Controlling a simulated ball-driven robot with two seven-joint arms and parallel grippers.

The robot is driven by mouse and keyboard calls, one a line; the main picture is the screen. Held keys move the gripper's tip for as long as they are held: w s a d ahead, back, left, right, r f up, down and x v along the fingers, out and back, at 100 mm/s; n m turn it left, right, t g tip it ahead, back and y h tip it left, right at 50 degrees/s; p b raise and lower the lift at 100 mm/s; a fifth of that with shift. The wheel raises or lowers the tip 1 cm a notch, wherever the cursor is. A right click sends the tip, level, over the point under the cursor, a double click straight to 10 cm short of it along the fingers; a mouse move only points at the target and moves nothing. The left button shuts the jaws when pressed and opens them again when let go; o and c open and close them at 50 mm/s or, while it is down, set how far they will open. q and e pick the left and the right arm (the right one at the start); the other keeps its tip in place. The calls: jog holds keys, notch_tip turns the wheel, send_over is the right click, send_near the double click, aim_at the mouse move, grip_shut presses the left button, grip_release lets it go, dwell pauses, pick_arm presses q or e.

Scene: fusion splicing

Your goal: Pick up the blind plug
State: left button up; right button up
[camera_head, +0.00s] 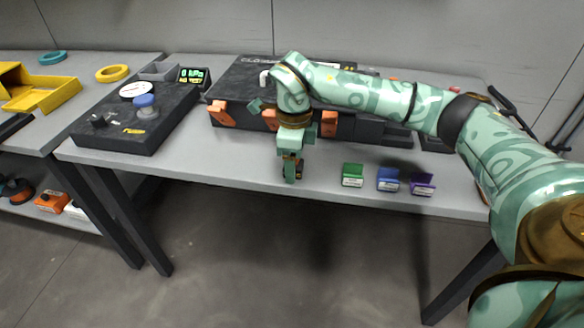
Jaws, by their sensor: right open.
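My right gripper (292,177) reaches down from above to the front part of the grey table (240,170), in front of the dark case with orange latches. It is open, and its fingers are small and partly overlapping in this view. I cannot make out a blind plug for certain. The gripper and arm hide the spot directly behind them. A small black fitting (99,121) sits on the dark console (150,135) at the left, but I cannot tell whether it is the plug. My left gripper is not in view.
The dark case (240,87) with orange latches (221,113) stands behind the gripper. Green (352,171), blue (388,176) and purple (423,182) holders stand to its right near the front edge. Table front is clear left of the gripper.

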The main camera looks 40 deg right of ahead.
jog(key=c, duration=1.1)
jog(key=shift+r, duration=0.1)
